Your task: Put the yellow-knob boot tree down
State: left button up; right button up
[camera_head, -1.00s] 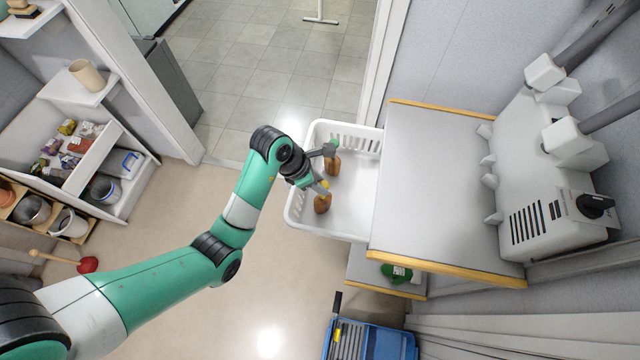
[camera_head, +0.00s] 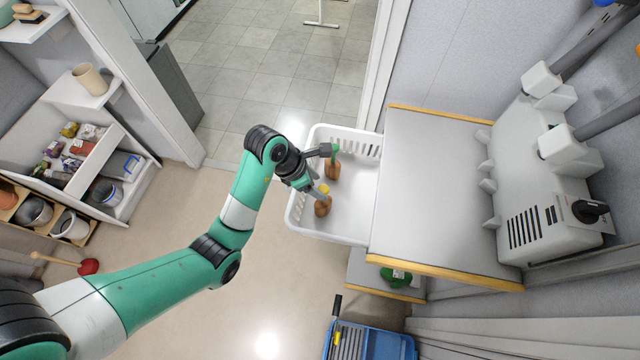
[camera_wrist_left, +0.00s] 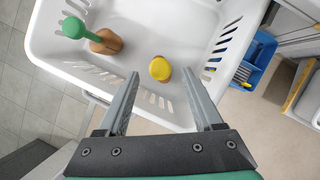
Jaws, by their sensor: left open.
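The yellow-knob boot tree (camera_head: 322,207) stands in the white basket (camera_head: 293,205), near its front left side. In the left wrist view its yellow knob (camera_wrist_left: 160,68) faces the camera, with a little of the brown body (camera_wrist_left: 168,78) showing. My left gripper (camera_head: 325,170) is over the basket. In the left wrist view the two fingers (camera_wrist_left: 162,85) are wide apart, with the yellow knob between and just beyond their tips, and nothing held. A green-knob boot tree (camera_head: 332,168) is farther back in the basket; it also shows in the left wrist view (camera_wrist_left: 106,42). My right gripper is not in view.
A grey counter (camera_head: 430,180) with wooden edges adjoins the basket on the right. A blue bin (camera_head: 375,343) is below at the front. The basket's right part is bare.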

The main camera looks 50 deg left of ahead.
pick_arm(q)
jog(key=p+v, duration=0.7)
jog(key=v, duration=0.3)
